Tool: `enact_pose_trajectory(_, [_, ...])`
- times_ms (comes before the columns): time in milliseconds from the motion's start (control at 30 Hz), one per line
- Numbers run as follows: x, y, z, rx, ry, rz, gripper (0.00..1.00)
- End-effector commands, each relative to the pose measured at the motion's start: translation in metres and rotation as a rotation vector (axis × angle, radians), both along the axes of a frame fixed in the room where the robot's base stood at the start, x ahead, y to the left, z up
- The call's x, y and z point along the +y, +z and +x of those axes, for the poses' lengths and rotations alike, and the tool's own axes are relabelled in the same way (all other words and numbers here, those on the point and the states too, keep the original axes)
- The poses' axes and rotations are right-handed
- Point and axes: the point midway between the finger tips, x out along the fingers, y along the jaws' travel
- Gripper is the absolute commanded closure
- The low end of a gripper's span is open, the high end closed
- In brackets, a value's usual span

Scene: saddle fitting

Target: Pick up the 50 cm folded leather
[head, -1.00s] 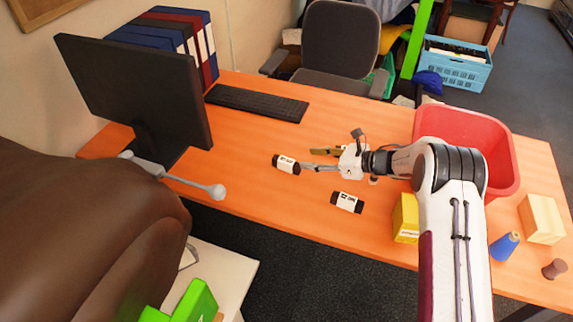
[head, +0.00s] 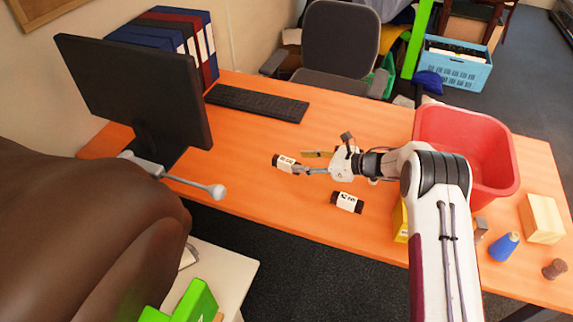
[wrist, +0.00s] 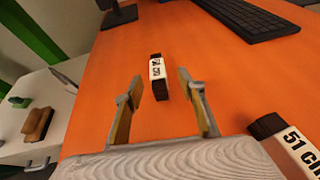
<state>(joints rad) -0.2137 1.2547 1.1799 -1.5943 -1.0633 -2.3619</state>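A dark folded leather with a white label (head: 286,162) lies on the orange table at the tip of my gripper (head: 310,162) in the head view. A dark labelled piece (wrist: 157,75) shows ahead, between the lines of my open, empty fingers (wrist: 158,88) in the wrist view; its print is too small to read surely. Another dark piece with a white label (head: 347,202) lies right of and nearer than the first in the head view. A piece marked 51 (wrist: 285,145) is close at the lower right in the wrist view.
A red bin (head: 465,150) stands at the right, with a yellow block (head: 401,222), blue spool (head: 504,247) and tan block (head: 541,218) near it. A keyboard (head: 257,103) and monitor (head: 135,95) are at the back left. The table left of the pieces is mostly clear.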

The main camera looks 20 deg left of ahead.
Motion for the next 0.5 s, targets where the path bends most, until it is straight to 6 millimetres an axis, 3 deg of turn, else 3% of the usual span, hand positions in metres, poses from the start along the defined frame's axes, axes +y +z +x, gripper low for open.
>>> enact_pose_trajectory(267, [0.001,0.000,0.000,0.000,0.000,0.000,0.60])
enact_pose_trajectory(500, [0.016,-0.008,-0.002,0.000,0.002,0.000,0.60])
